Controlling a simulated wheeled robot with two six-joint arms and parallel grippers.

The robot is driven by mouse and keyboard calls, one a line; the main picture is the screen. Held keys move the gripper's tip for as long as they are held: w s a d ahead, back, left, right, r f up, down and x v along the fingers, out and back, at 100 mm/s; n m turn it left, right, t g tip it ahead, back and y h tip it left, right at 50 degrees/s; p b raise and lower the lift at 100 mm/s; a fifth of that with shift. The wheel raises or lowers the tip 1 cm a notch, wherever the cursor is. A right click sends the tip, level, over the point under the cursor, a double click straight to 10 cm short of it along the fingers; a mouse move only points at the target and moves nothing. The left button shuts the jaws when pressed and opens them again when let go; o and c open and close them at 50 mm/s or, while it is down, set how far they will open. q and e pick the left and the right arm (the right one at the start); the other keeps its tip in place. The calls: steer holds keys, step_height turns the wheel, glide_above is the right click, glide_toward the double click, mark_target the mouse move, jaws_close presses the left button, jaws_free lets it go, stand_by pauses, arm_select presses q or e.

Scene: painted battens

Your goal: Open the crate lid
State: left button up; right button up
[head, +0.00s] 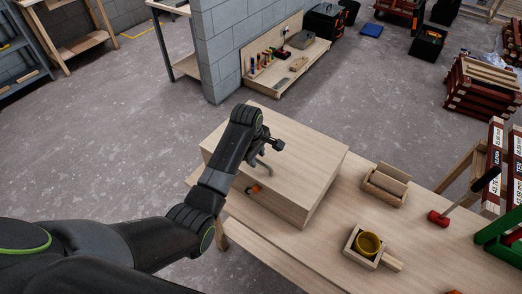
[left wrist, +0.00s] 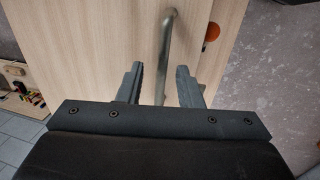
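The crate is a pale wooden box (head: 310,198) on the wooden workbench, and its flat lid (head: 308,150) looks shut. A grey metal bar handle (head: 262,164) shows at the crate's near side, with an orange knob (head: 254,189) below it. My left gripper (head: 272,147) is at the handle. In the left wrist view, the open fingers (left wrist: 160,82) stand on either side of the handle bar (left wrist: 167,45), with gaps showing. The orange knob (left wrist: 212,32) lies to the right there. My right gripper is not in view.
On the bench (head: 330,237), right of the crate, are a wooden holder (head: 385,185) and a small box with a yellow cup (head: 368,244). A red-headed tool (head: 438,218) and a green rack (head: 500,240) stand farther right. A block wall (head: 232,45) rises behind.

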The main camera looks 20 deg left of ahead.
arm_select(q)
steer(key=shift+f, duration=0.15)
steer(key=shift+s, duration=0.1)
steer(key=shift+s, duration=0.1)
steer(key=shift+c, duration=0.2)
jaws_close()
